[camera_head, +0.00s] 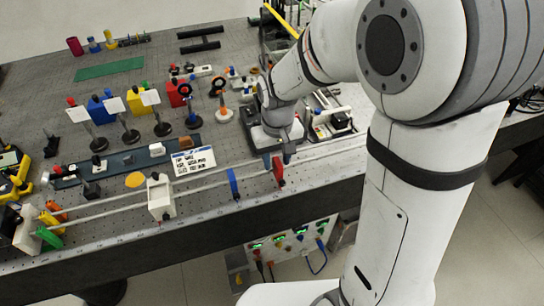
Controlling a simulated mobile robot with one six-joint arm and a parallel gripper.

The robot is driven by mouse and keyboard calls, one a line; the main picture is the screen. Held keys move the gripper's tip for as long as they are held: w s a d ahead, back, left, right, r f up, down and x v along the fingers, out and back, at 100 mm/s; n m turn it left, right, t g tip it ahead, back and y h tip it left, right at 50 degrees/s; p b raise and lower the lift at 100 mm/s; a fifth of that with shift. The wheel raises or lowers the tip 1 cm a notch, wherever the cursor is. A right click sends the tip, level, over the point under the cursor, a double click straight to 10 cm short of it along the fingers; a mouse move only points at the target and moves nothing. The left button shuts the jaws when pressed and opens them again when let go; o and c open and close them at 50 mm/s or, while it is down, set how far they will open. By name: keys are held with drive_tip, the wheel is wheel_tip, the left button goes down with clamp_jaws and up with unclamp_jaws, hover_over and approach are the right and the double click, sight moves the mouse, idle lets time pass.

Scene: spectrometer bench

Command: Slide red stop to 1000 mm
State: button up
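The red stop (279,171) is a small upright red plate on the pale rail (330,152) along the bench's front edge. My gripper (277,160) points down at the red stop's top, with its fingertips close to it. I cannot tell whether the fingers touch or grip the stop. A blue stop (233,183) sits on the same rails to the left of the red one. A white carriage block (160,196) is further left. The scale marks are too small to read.
Yellow, green and orange parts (48,224) stand at the rail's left end. A printed white card (194,161) and a dark blue bar (130,160) lie behind the rails. Instruments (335,122) stand right of my gripper. A control panel (291,243) is below the bench edge.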

drive_tip(key=shift+c, duration=0.6)
clamp_jaws()
